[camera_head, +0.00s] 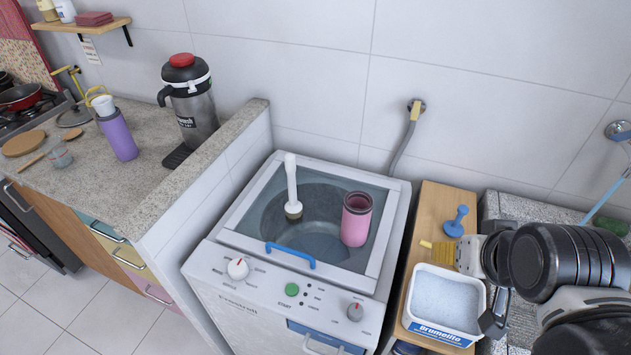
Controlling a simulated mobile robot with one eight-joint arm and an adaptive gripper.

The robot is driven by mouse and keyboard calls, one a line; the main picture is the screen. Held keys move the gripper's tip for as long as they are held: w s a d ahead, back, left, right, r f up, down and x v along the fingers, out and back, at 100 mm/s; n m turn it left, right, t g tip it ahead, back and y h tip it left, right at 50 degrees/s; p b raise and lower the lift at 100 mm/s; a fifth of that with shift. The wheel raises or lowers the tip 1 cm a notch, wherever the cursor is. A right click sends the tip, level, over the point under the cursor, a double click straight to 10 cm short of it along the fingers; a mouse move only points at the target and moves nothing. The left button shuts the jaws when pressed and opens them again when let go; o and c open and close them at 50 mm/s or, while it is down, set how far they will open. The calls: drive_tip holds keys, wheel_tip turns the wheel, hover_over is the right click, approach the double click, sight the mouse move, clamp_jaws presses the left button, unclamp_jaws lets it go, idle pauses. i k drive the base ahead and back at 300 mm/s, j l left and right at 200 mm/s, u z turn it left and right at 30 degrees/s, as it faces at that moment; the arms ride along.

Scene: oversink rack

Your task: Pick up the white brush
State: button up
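The white brush (292,187) stands upright on the glass lid of the washing machine, left of the lid's middle. Its white handle points up and its brownish head is at the bottom, on the glass. My gripper (493,318) is at the right, beside the white tub and well to the right of the brush. Only a dark finger part shows clearly, and my arm hides the rest. I cannot tell whether it is open or shut.
A pink cup (356,220) stands on the lid right of the brush. A blue lid handle (290,255) lies in front. The white tub (446,300), blue stamp-like tool (456,222) and yellow bristles (438,252) are on the wooden board. A tiled half wall (205,190) bounds the left side.

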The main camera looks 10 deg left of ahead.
sight(294, 209)
drive_tip(key=j+u, duration=0.1)
drive_tip(key=j, duration=0.35)
drive_tip(key=i+j, duration=0.15)
drive_tip(key=j, duration=0.25)
drive_tip(key=j+u, duration=0.15)
drive_tip(key=j, duration=0.3)
drive_tip(key=i+j, duration=0.15)
drive_tip(key=j, duration=0.25)
drive_tip(key=u, duration=0.05)
